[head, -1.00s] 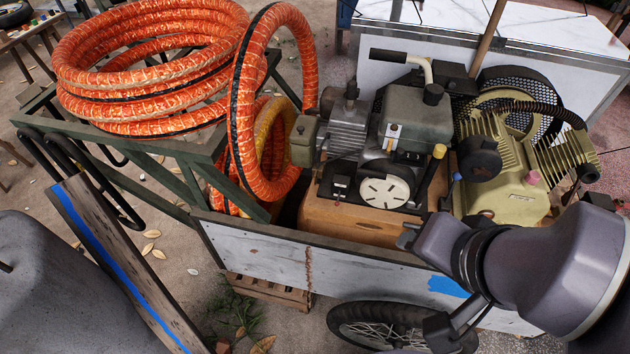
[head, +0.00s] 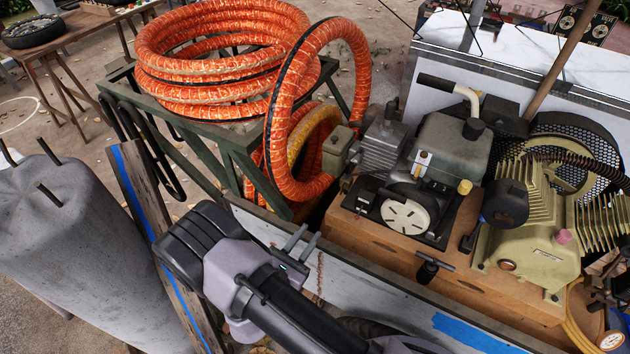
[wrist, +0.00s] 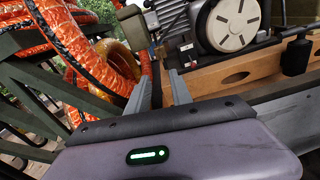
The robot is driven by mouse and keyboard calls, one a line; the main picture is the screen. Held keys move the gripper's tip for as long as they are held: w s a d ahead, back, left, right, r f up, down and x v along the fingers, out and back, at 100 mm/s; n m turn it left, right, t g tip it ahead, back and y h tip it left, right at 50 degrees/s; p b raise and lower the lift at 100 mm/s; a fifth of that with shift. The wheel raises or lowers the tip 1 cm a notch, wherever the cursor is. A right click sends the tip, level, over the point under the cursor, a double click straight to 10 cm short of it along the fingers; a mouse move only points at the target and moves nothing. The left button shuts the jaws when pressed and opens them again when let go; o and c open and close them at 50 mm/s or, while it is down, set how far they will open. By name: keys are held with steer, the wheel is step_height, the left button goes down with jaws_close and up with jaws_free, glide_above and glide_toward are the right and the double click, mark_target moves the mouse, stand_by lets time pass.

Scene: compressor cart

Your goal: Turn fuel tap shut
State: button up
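The engine stands on a wooden base in the cart. Its grey-green fuel tank (head: 450,146) is at the top. A small white plate with a dark fitting (head: 422,162) shows on the tank's near side; it may be the fuel tap, but its handle position is too small to tell. The round white recoil cover (head: 406,216) is below it and also shows in the wrist view (wrist: 232,22). My gripper (head: 306,238) is over the cart's near wall, left of and below the engine. Its two fingers (wrist: 160,88) are apart with nothing between them.
Orange hose coils (head: 222,60) lie on a green frame, with a hose loop (head: 275,110) hanging close to the engine's left. The cart's wall (head: 390,300) is beneath my arm. A yellow-green compressor (head: 530,240) stands right. A grey cylinder (head: 70,240) stands left.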

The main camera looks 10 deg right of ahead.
mark_target(341, 190)
steer(key=shift+n, duration=0.7)
steer(key=b+x, duration=0.3)
steer(key=x, duration=1.3)
steer(key=shift+w+d+r, duration=0.1)
steer(key=shift+w+d, duration=0.15)
steer(key=shift+d, duration=0.15)
jaws_close()
